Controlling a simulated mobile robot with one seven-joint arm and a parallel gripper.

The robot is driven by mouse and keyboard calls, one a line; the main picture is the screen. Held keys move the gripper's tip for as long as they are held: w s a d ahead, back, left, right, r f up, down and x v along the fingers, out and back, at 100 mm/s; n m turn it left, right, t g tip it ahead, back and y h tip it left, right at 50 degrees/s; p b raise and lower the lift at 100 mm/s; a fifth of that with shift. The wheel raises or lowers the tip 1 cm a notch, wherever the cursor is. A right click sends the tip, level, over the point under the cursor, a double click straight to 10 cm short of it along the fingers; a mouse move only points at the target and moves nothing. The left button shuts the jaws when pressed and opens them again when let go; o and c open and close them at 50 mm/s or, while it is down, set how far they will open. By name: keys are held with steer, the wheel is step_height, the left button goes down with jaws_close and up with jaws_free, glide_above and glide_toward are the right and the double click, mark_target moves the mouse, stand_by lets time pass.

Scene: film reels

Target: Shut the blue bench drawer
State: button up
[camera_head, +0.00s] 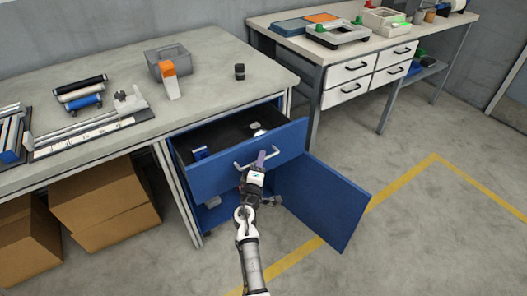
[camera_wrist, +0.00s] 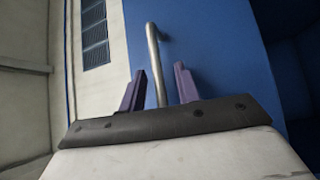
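The blue bench drawer (camera_head: 290,140) is pulled out beneath the left workbench, so its dark inside and a few small items show. Its metal bar handle (camera_head: 243,163) runs across the blue front. My gripper (camera_head: 261,159) is at the handle, in front of the drawer. In the wrist view, the two purple fingers of my gripper (camera_wrist: 159,88) stand apart, with the handle (camera_wrist: 153,50) between them, nearer the left finger. A gap shows on the right side of the bar. Whether either finger touches the bar is hard to tell.
A blue cabinet door (camera_head: 335,205) hangs open below and right of the drawer. Cardboard boxes (camera_head: 105,205) stand under the left workbench (camera_head: 215,75). A second bench with white drawers (camera_head: 345,92) stands at the back right. The floor at right is clear.

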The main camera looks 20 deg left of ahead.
steer(key=shift+w, duration=0.4)
steer(key=shift+r, duration=0.1)
jaws_close()
